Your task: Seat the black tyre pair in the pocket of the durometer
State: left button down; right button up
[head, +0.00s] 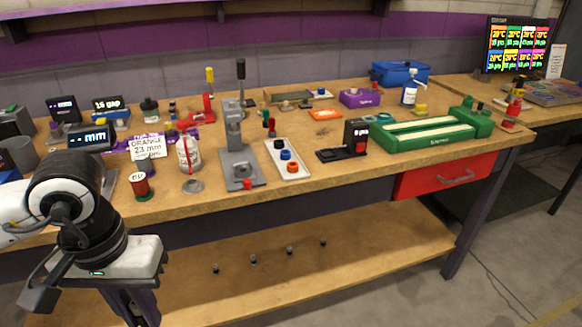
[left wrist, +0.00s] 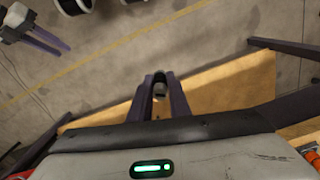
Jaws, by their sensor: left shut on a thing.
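My left gripper (head: 143,310) hangs low in front of the bench, its fingers pointing down. In the left wrist view its fingers (left wrist: 159,85) are shut on a small dark and grey thing (left wrist: 159,89); the fingers hide most of it, and I cannot tell whether it is the black tyre pair. A white tray (head: 303,174) on the bench holds a black ring piece (head: 276,143), a blue one (head: 286,155) and a red-orange one (head: 292,167). A black device with a red display (head: 356,136) stands right of the tray; it may be the durometer. My right gripper (left wrist: 58,44) shows at the wrist view's top left.
A grey lever press (head: 238,155) stands left of the tray. A red spool (head: 141,185) and a lidded jar (head: 188,153) are near the front edge. A green track unit (head: 425,133) lies to the right. The lower shelf (head: 350,275) has several small dark pieces.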

aim_at(356, 130)
jog(key=z, duration=2.05)
jog(key=i, duration=1.6)
jog(key=u, duration=1.9)
